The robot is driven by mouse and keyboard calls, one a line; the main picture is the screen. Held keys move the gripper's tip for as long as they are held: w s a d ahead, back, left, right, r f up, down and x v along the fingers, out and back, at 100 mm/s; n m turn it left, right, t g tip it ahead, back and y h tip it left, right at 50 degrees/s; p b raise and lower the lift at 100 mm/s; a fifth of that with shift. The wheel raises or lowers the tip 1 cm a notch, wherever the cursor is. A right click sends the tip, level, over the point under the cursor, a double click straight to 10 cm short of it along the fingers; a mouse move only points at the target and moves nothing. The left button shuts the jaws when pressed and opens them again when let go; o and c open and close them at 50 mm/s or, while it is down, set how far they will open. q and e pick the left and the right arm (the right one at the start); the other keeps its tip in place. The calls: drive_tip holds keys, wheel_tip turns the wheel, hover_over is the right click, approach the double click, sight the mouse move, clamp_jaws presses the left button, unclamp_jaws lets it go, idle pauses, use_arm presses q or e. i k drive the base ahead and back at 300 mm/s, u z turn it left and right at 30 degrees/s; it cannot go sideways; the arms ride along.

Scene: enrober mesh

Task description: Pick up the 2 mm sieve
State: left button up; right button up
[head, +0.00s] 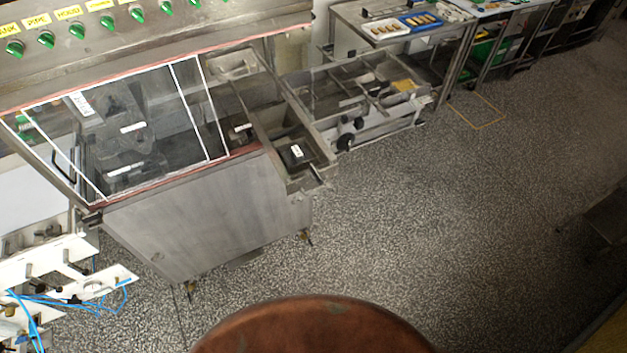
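I cannot make out the 2 mm sieve in the head view. A steel enrober machine (200,220) stands at the left, with a clear, white-edged cover (150,125) over its top. Small white labels show under the cover, but their text is too small to read. An open steel trough (270,115) at its right end holds a dark piece with a white label (296,152). Neither of my grippers is in view.
A low steel frame on wheels (370,100) stands right of the machine. Behind it, a steel table (390,40) bears white and blue trays. White equipment with blue hoses (65,295) is at lower left. The speckled floor (450,220) is open at centre and right.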

sight(296, 155)
drive_tip(key=z, duration=2.05)
drive_tip(key=k, duration=1.2)
drive_tip(key=u, duration=2.1)
drive_tip(key=i, duration=0.5)
drive_tip(key=u, duration=0.05)
